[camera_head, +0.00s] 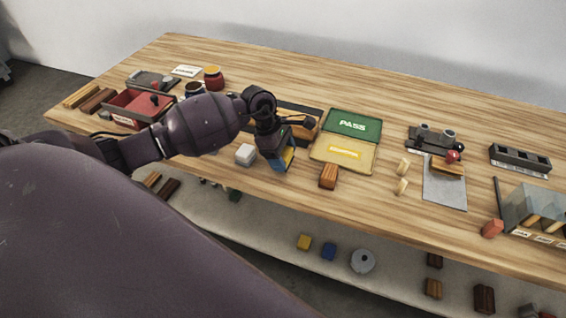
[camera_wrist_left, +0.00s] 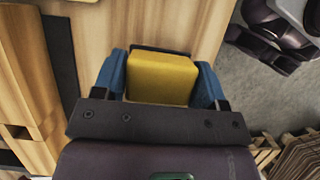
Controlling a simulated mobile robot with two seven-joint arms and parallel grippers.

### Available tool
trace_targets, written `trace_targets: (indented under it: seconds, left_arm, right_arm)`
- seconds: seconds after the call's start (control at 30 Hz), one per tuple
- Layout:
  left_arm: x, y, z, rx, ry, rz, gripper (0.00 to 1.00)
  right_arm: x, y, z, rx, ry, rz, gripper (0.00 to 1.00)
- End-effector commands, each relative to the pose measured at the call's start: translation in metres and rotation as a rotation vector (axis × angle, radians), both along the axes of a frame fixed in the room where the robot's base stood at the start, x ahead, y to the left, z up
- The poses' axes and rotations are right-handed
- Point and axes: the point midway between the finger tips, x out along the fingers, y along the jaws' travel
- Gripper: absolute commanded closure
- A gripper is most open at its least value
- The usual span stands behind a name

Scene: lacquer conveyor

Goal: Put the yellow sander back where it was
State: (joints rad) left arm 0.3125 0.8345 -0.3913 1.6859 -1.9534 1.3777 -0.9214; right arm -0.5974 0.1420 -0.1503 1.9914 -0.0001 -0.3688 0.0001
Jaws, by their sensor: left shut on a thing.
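The yellow sander (camera_wrist_left: 162,78) is a yellow block held between the two blue fingers of my left gripper (camera_wrist_left: 161,88) in the left wrist view. In the head view the left gripper (camera_head: 281,160) is over the front part of the wooden table, between a white block (camera_head: 245,154) and a brown wooden block (camera_head: 328,176). Only a small part of the sander (camera_head: 288,157) shows there, beside a blue finger. I cannot tell whether the sander touches the table. My right gripper is not in view.
Behind the gripper is a dark tray (camera_head: 300,109) with wooden pieces. A green and yellow PASS board (camera_head: 345,153) lies to the right. A red bin (camera_head: 118,107) stands at the left. A lower shelf (camera_head: 270,225) holds small blocks, including a yellow one (camera_head: 304,241).

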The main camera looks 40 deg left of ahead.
Motion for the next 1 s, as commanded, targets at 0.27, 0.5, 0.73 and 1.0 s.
trace_targets:
  seconds: [0.27, 0.5, 0.73, 1.0]
  left_arm:
    - [0.000, 0.000, -0.033, -0.001, 0.001, 0.001, 0.56]
    - [0.000, 0.000, -0.034, 0.000, 0.000, 0.001, 0.56]
    - [0.000, 0.000, -0.037, 0.001, 0.002, 0.001, 0.25]
    - [0.000, 0.000, -0.037, 0.001, 0.002, 0.001, 0.09]
  right_arm:
    - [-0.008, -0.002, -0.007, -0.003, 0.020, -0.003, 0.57]
    - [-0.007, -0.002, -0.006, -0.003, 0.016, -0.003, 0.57]
    - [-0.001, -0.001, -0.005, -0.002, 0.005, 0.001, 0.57]
    - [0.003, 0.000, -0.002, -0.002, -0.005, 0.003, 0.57]
